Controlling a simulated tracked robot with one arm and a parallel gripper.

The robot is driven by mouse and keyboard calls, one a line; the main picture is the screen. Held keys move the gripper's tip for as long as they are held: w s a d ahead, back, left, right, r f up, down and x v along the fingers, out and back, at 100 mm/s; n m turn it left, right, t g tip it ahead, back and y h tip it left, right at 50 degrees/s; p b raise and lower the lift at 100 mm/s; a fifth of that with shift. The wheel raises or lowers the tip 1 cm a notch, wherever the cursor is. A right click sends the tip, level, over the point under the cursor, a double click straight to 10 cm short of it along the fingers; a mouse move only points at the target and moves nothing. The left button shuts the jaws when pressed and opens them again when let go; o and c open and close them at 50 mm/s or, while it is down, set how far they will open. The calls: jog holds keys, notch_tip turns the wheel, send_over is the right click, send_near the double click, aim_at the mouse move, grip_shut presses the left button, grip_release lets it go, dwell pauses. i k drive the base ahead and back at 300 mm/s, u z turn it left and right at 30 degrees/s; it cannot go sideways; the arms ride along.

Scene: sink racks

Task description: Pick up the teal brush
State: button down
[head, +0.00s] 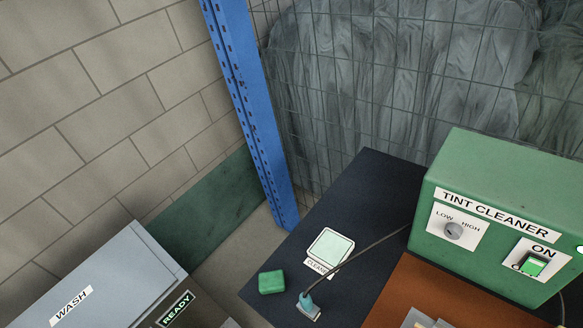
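A small teal tool (306,302), which looks like the teal brush, stands near the front edge of the dark mat or counter. A thin dark cord runs from its top up to the right towards the green box. Its lower end meets a small pale piece with marks too small to read. My gripper is not in view, so its state and its distance from the brush do not show.
A green block (271,282) and a pale square pad (331,245) lie on the dark counter (365,190). A green TINT CLEANER box (500,210) stands right. A grey WASH box (110,280) is at lower left. A blue post (250,110) and wire mesh stand behind.

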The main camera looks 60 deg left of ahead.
aim_at(305, 305)
jog(key=u, duration=0.4)
jog(key=k, duration=1.35)
jog(key=u, duration=0.35)
